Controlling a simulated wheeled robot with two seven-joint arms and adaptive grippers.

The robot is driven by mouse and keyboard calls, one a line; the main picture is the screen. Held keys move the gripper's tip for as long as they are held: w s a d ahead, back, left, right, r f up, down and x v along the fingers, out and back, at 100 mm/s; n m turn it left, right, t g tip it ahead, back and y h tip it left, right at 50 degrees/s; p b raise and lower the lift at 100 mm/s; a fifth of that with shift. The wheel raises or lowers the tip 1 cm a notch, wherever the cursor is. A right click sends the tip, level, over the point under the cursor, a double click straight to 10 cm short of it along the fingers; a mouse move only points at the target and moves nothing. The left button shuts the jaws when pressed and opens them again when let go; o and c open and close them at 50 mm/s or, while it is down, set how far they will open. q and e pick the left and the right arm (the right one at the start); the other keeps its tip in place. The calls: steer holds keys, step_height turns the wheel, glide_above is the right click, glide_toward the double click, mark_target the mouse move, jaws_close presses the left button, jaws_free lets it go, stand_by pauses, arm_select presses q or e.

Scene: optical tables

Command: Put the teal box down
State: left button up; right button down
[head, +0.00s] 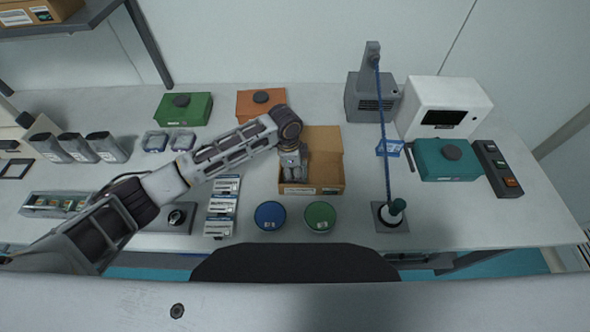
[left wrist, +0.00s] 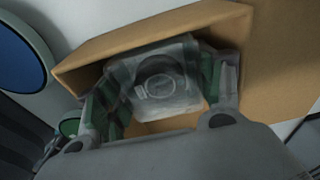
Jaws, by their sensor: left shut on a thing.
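The teal box (head: 440,168) stands on the right part of the table, with a dark round knob on its lid. No gripper is near it. My left gripper (head: 293,172) reaches down into an open cardboard box (head: 325,139) at the middle of the table. In the left wrist view its two fingers (left wrist: 165,95) are shut on a clear bagged item (left wrist: 160,82) with a dark round part inside. The item sits between the cardboard walls (left wrist: 120,48); its lower side is hidden. My right gripper is not in view.
A green box (head: 183,108) and an orange box (head: 250,103) stand at the back. Blue (head: 270,216) and green (head: 320,216) round tins stand in front of the carton. A white device (head: 445,105) stands behind the teal box, and a dark switch box (head: 497,168) to its right.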

arm_select(q)
steer(key=shift+f, duration=0.1)
steer(key=o, duration=0.8)
steer(key=r, duration=0.4)
steer(key=a+r+b, duration=0.1)
steer(key=r, duration=0.7)
steer(key=shift+a+r, duration=0.1)
steer(key=shift+a, duration=0.1)
stand_by(0.5)
